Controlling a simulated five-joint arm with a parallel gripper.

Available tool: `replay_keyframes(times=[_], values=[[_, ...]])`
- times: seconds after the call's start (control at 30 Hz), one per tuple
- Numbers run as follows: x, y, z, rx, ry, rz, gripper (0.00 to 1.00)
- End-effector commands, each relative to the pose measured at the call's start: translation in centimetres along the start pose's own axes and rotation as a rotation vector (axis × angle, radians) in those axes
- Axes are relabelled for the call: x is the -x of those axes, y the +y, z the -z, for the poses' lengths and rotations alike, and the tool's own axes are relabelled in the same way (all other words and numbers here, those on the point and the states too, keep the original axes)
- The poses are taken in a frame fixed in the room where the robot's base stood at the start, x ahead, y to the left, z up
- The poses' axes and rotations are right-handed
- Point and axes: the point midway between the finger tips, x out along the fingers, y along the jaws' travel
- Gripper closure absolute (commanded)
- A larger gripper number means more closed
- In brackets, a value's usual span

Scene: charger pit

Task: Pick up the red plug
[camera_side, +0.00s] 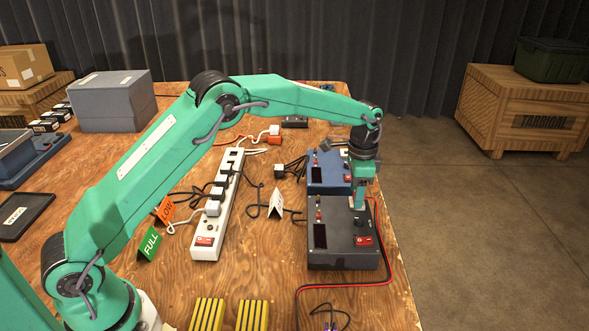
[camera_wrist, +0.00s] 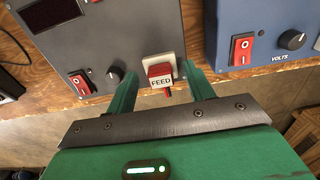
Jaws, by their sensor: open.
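The red plug (camera_wrist: 160,75), labelled FEED, sits against a pale plate at the edge of the dark grey box in the wrist view. A short red stub shows at its near end. My gripper (camera_wrist: 158,82) is open, with one green finger on each side of the plug and a visible gap on both sides. In the side view my gripper (camera_side: 356,204) points down at the far end of the dark grey box (camera_side: 343,258). The plug is not clearly visible there, hidden by my gripper.
The blue box (camera_side: 322,180) stands just behind the dark grey box. A red and black cable (camera_side: 386,245) runs round the dark box. A white power strip (camera_side: 219,205), a white tent card (camera_side: 276,203) and loose black leads lie left. Yellow ribbed blocks (camera_side: 253,315) sit in front.

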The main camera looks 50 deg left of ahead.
Motion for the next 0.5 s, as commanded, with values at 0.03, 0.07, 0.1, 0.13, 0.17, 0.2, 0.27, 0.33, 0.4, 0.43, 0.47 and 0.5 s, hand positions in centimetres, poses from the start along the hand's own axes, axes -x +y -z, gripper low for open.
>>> replay_keyframes(times=[0.03,0.07,0.1,0.13,0.17,0.2,0.27,0.33,0.4,0.43,0.47,0.5], values=[[0.02,0.0,0.0,0.0,0.0,0.0,0.47],[0.02,0.0,0.0,0.0,0.0,0.0,0.47],[0.03,0.0,0.0,0.0,0.0,0.0,0.53],[0.03,0.0,0.0,0.0,0.0,0.0,0.59],[0.03,0.0,0.0,0.0,0.0,0.0,0.65],[0.03,0.0,0.0,0.0,0.0,0.0,0.73],[0.03,0.0,0.0,0.0,0.0,0.0,0.85],[0.03,0.0,0.0,0.0,0.0,0.0,0.96],[0.05,0.0,0.01,0.0,0.0,0.0,0.96],[0.05,0.0,0.01,0.0,0.0,0.0,0.96],[0.05,0.0,0.01,0.0,0.0,0.0,0.96],[0.05,0.0,0.01,0.0,0.0,0.0,0.96]])
